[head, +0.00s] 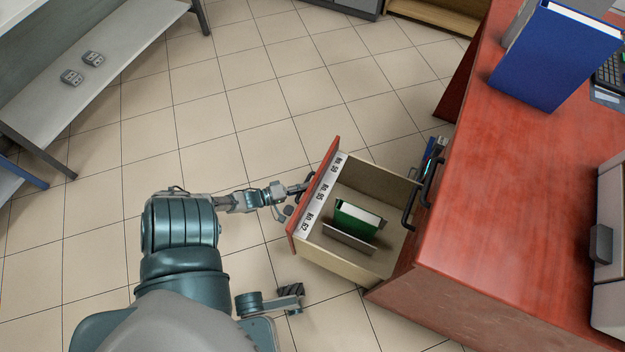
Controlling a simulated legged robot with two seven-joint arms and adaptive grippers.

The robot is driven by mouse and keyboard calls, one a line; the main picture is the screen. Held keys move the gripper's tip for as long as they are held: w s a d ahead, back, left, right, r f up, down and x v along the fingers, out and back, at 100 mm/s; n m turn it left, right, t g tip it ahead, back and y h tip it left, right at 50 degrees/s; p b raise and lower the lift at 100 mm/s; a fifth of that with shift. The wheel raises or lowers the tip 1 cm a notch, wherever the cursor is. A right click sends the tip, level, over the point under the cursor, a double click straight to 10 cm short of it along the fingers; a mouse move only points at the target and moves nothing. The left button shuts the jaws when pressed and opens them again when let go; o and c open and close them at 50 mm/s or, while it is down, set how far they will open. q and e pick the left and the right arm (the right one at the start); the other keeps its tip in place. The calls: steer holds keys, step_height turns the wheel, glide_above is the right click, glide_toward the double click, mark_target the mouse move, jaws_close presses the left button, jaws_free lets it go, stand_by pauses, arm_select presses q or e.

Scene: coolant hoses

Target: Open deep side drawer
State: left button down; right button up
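The deep side drawer (352,261) is pulled well out of the red wooden desk (520,220). It has a red front panel, pale sides and white labels along its inner front edge. A green binder (352,219) and a thin divider (349,238) stand inside. My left gripper (296,197) is at the outer face of the drawer front, by a dark handle that is mostly hidden. Its grip on the handle is too small to make out. My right gripper (291,297) is low, below and apart from the drawer; its finger state is unclear.
A blue binder (555,55) and a keyboard (610,72) are on the desk top. Dark handles (409,205) stick out from the desk side behind the drawer. A grey bench (120,55) stands at upper left. The tiled floor between is clear.

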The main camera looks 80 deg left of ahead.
arm_select(q)
steer(key=shift+s+a, duration=0.3)
steer(key=shift+a, duration=0.05)
steer(key=c, duration=1.2)
jaws_free()
steer(key=shift+f, duration=0.1)
steer(key=shift+o, duration=0.3)
steer(key=s+d+r, duration=0.1)
steer(key=s, duration=1)
steer(key=shift+s+r, duration=0.2)
steer(key=shift+s, duration=0.15)
